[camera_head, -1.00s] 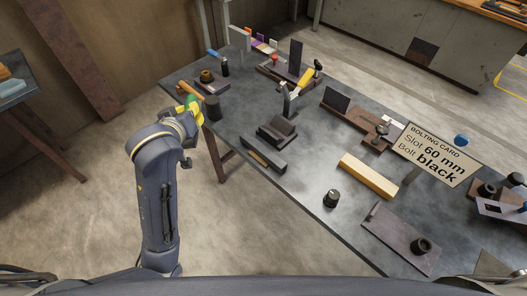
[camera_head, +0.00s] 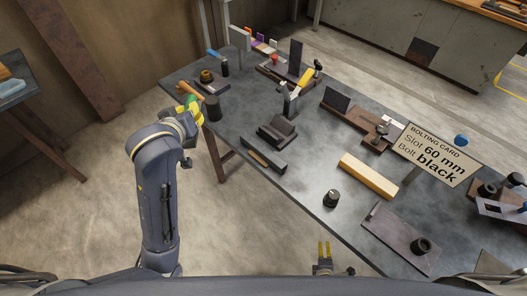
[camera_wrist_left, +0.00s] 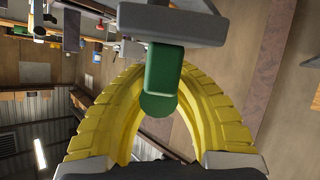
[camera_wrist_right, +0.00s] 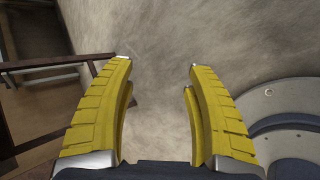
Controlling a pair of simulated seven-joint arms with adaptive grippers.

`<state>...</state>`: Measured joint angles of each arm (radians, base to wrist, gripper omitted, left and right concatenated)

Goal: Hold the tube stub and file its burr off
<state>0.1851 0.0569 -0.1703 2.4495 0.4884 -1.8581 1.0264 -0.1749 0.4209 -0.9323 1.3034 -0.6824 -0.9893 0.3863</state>
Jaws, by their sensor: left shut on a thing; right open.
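My left gripper (camera_head: 190,113) is at the table's left edge, shut on a green handle (camera_wrist_left: 161,80). The handle joins a grey block (camera_wrist_left: 172,22) at its far end in the left wrist view; a bit of green also shows in the head view. My right gripper (camera_head: 324,250) is open and empty, low in front of the table's near edge. Its yellow fingers stand apart over bare floor in the right wrist view (camera_wrist_right: 158,75). A short dark cylinder with a lighter top (camera_head: 331,199) stands near the front edge. I cannot tell for sure which piece is the tube stub.
A dark cylinder (camera_head: 213,108) and an orange handle (camera_head: 187,89) are near my left gripper. Bare tabletop surrounds the short cylinder.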

